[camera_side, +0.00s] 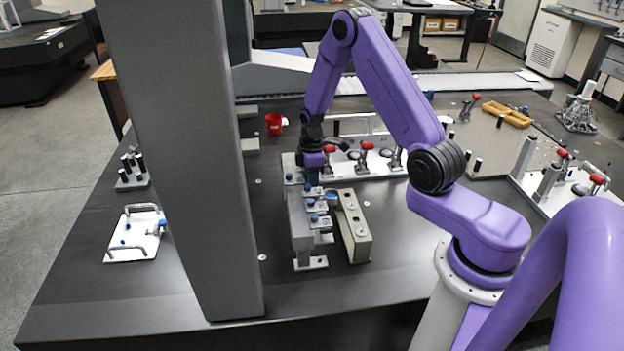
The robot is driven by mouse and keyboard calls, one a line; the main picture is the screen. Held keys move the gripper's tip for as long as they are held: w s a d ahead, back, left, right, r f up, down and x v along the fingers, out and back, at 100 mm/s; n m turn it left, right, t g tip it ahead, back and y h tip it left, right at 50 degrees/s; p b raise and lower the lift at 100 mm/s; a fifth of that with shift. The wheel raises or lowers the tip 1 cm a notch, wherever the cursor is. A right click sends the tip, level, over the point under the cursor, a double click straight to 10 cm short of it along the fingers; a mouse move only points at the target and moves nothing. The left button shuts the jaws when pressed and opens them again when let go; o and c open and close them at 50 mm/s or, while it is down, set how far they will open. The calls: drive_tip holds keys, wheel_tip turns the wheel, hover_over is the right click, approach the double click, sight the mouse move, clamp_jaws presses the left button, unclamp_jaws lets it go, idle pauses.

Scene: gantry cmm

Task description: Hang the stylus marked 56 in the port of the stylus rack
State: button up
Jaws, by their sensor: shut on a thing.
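The stylus rack (302,240) is a grey upright stand on the dark table, left of centre, with several short arms on its right side. Blue-topped styli (314,217) show on these arms. My gripper (313,181) points down at the far end of the rack, shut on a stylus, close above or at the rack's far arm. The held stylus is mostly hidden by my gripper and too small to make out. No number can be read, and I cannot tell whether the stylus touches the port.
A grey block with round holes (358,246) stands just right of the rack. Red-handled clamps (358,154) on a white plate lie behind it. A thick grey column (190,160) rises at left. A red cup (274,123) stands behind.

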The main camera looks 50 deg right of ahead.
drive_tip(key=o, duration=1)
drive_tip(key=shift+r, duration=0.1)
wheel_tip(320, 180, up, 17)
drive_tip(key=shift+r, duration=0.15)
